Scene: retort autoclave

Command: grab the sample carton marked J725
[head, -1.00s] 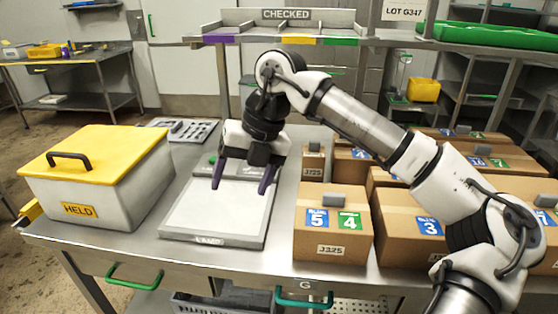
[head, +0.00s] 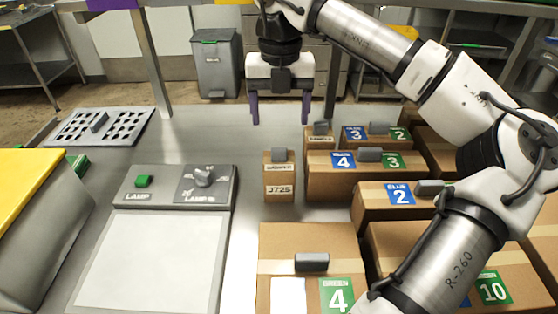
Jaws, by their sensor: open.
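The sample carton marked J725 (head: 278,181) is a small, narrow brown carton with a grey block on top. It stands upright on the metal table, left of a carton with labels 4 and 3 and behind a larger carton. Its marked front is in full view. My gripper (head: 280,110) is open and empty, its two dark purple fingers pointing down. In the picture it hangs above the J725 carton, apart from it; the exact gap in depth is hard to tell.
Other cartons crowd the right: one labelled 4 and 3 (head: 345,180), one labelled 2 (head: 395,203), and a near one (head: 310,240). Another small carton (head: 319,138) stands behind. The lamp panel (head: 150,260) lies left, the yellow-lidded box (head: 30,190) farther left. Bare table surrounds J725's left side.

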